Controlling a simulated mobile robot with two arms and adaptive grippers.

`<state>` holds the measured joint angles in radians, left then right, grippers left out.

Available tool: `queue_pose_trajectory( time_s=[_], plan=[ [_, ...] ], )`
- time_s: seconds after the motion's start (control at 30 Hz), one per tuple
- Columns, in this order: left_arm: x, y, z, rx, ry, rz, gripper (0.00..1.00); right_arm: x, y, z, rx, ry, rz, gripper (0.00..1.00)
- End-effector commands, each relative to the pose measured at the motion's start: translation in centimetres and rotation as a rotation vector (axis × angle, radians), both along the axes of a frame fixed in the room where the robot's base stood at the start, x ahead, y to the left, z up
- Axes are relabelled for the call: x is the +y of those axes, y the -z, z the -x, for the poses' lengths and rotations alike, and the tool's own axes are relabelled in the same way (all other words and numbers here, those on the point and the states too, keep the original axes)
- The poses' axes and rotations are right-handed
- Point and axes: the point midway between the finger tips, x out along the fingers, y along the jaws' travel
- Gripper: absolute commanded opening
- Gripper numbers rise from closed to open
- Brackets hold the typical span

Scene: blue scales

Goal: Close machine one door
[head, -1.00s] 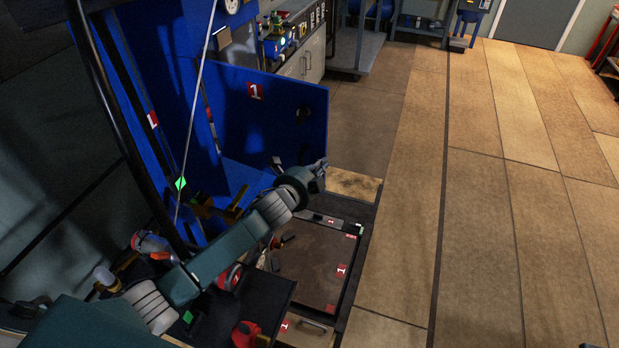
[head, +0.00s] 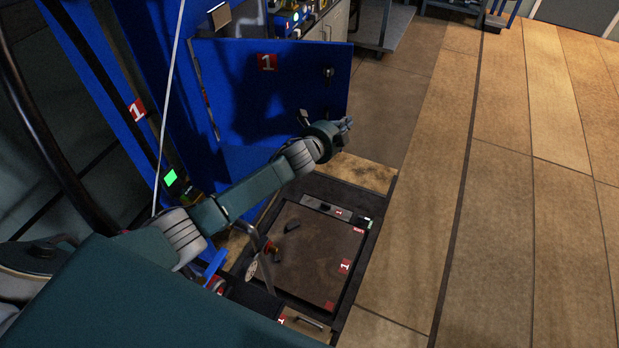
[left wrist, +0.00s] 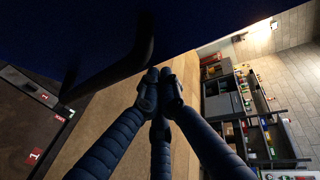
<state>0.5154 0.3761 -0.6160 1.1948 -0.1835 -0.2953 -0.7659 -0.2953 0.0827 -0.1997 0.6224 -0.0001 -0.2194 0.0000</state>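The machine one door (head: 245,95) is a blue panel with a red "1" label and a dark knob (head: 328,72). It stands open, out from the blue machine frame (head: 108,85) on the left. My left gripper (head: 346,123) is at the door's lower free corner, on the near side in the head view; contact cannot be told. In the left wrist view, its fingers (left wrist: 160,76) meet at the tips with nothing between them. The dark blue door (left wrist: 180,25) fills the top there, with a black handle (left wrist: 128,68) left of the fingertips. My right gripper is not in view.
A low dark platform with a brown top (head: 315,255) and "1" labels lies below my left arm. A grey cart (head: 380,25) stands behind the door. Open tiled floor (head: 500,200) spans the right side. Shelves (left wrist: 245,115) show in the left wrist view.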

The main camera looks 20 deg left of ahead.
Motion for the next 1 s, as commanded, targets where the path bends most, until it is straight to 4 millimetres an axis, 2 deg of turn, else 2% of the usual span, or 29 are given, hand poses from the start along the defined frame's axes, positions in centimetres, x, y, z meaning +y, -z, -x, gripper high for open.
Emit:
queue_pose_trajectory(
  time_s=[0.3, 1.0],
  plan=[
    [0.5, 0.0, -1.7, -0.001, 0.0, 0.0, 0.0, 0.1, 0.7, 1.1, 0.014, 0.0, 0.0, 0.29],
    [0.7, -0.1, -1.7, 0.001, 0.0, 0.001, 0.0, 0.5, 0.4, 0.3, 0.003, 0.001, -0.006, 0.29]
  ],
)
